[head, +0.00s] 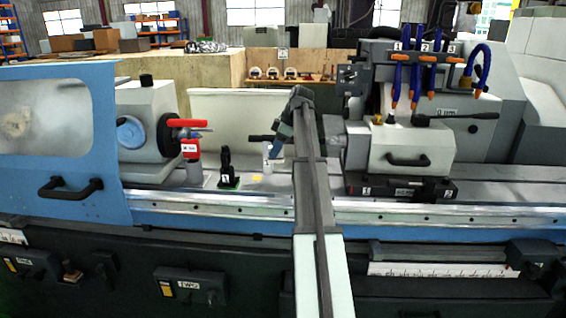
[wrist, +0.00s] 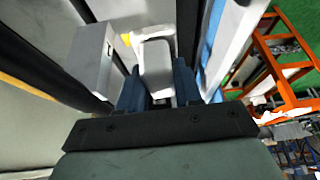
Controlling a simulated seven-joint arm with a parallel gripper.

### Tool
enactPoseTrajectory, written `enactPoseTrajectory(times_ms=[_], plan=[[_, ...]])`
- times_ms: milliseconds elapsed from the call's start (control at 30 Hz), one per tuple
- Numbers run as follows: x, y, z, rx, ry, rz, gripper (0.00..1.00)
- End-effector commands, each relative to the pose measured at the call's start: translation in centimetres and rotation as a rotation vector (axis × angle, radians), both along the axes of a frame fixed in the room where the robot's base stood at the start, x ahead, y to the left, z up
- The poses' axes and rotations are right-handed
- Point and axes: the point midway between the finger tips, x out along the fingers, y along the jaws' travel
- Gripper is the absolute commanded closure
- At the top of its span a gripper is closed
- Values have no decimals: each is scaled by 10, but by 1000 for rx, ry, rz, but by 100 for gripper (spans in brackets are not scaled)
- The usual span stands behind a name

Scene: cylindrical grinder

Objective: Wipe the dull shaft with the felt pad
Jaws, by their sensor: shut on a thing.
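My gripper (head: 275,146) reaches in over the machine bed between the workhead and the tailstock. In the wrist view its two blue fingers (wrist: 157,90) are closed on a pale, rounded block, which I take to be the felt pad (wrist: 155,65). A small whitish piece shows just below the fingers in the head view; I cannot tell whether it is the pad. A dark bar (head: 261,138) lies just left of the gripper, its right end hidden by my arm. I cannot tell for sure which piece is the dull shaft.
The workhead (head: 150,125) has a red piece (head: 187,123) at its front. A small black stand (head: 226,168) stands on the bed left of my gripper. The tailstock (head: 410,145) is at the right, with orange-tipped blue hoses (head: 415,80) above. A blue door (head: 60,140) covers the far left.

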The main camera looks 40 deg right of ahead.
Motion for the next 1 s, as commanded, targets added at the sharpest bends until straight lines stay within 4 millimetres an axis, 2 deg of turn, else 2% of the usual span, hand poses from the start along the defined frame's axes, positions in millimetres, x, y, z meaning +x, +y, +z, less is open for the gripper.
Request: enactPoseTrajectory(times_ms=[167,367,633,1000], plan=[[31,22,40,-2,-2,42,97],[60,12,83,-2,-2,-21,97],[75,-21,111,-2,-3,-381,97],[85,-68,126,-5,-3,-985,97]])
